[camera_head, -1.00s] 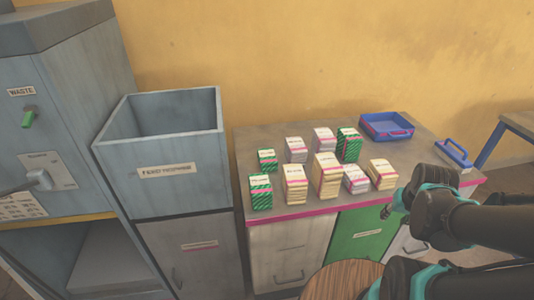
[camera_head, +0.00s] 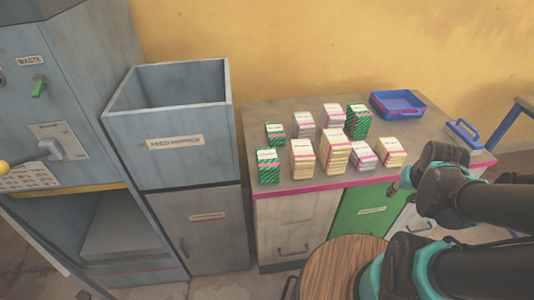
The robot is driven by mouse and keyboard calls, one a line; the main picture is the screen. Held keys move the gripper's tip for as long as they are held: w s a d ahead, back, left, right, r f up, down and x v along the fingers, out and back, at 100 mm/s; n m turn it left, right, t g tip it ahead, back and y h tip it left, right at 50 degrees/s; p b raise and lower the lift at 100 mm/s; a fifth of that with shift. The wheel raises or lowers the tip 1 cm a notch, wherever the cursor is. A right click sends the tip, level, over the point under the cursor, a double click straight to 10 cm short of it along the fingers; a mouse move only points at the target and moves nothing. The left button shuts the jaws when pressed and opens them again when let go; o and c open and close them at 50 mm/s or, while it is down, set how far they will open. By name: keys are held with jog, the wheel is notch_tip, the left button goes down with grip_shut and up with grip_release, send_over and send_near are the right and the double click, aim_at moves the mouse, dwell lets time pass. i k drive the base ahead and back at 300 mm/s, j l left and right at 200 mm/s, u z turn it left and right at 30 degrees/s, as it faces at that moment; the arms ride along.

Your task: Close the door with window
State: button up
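No door with a window is clearly recognisable. The blue-grey press cabinet (camera_head: 62,120) stands at the left, with a yellow-edged open compartment (camera_head: 118,225) below its controls. A pale slanting edge (camera_head: 62,262) at the lower left may be part of a swung-open door, but most of it is cut off. My gripper (camera_head: 396,187) is small and partly hidden at the end of my black and teal arm, at the right in front of the counter. It is far from the cabinet. I cannot tell whether its fingers are open.
A feed hopper (camera_head: 170,150) stands right of the cabinet. The counter (camera_head: 270,115) carries several stacked packs (camera_head: 333,150), a blue tray (camera_head: 398,103) and a blue-handled tool (camera_head: 464,132). A round wooden stool top (camera_head: 335,268) is close in front.

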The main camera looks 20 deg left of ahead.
aim_at(72, 279)
jog(key=k+j, duration=0.35)
jog(key=k+j+u, duration=0.1)
jog(key=u, duration=0.25)
jog(key=k+j+u, duration=0.15)
jog(key=u, duration=0.25)
jog(key=k+j+u, duration=0.1)
jog(key=u, duration=0.25)
jog(key=j+u, duration=0.1)
jog(key=u, duration=1.3)
jog(key=k+j+z, duration=0.3)
jog(key=k+j, duration=0.15)
